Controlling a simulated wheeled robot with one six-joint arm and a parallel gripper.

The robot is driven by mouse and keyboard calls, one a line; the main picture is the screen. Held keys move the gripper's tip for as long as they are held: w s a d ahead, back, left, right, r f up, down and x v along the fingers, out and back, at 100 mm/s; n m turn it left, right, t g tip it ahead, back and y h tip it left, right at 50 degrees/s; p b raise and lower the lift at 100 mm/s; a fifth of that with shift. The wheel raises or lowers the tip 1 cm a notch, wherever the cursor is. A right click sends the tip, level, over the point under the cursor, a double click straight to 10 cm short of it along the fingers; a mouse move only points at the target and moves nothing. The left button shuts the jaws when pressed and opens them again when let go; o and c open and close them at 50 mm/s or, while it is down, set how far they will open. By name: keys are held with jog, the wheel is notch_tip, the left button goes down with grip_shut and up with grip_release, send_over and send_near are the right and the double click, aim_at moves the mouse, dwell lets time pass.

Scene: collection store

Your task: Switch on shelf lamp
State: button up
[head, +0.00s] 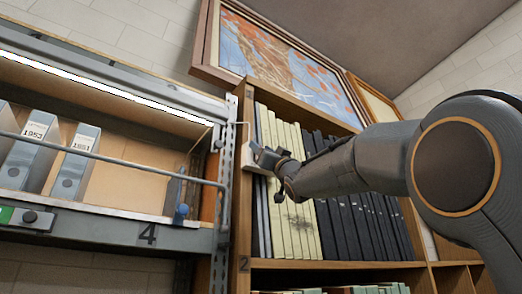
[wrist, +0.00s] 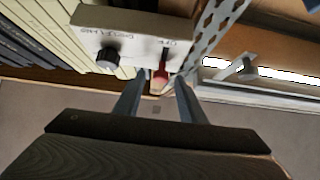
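A pale switch box (wrist: 135,30) is near the top of the wrist view, with a black knob (wrist: 108,58) and a red lever (wrist: 161,74). Its small lettering is upside down and hard to read. My gripper (wrist: 161,80) is open, its two fingers apart on either side of the red lever. I cannot tell whether either finger touches it. In the head view my gripper (head: 268,163) is at the bookcase's left upright and hides most of the box. A bright white lamp strip (head: 120,94) runs under the upper edge of the left shelf.
A metal rack (head: 190,237) with grey file boxes (head: 75,162) and a front rail stands left. The wooden bookcase (head: 246,215) holds cream and black volumes (head: 350,225) close beside my gripper. Framed pictures (head: 270,55) are above it. A perforated metal post (wrist: 212,32) is beside the box.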

jog(key=b+v, duration=0.5)
jog(key=v, duration=0.2)
jog(key=shift+s+f, duration=0.3)
jog(key=shift+d, duration=0.1)
dwell(0.4)
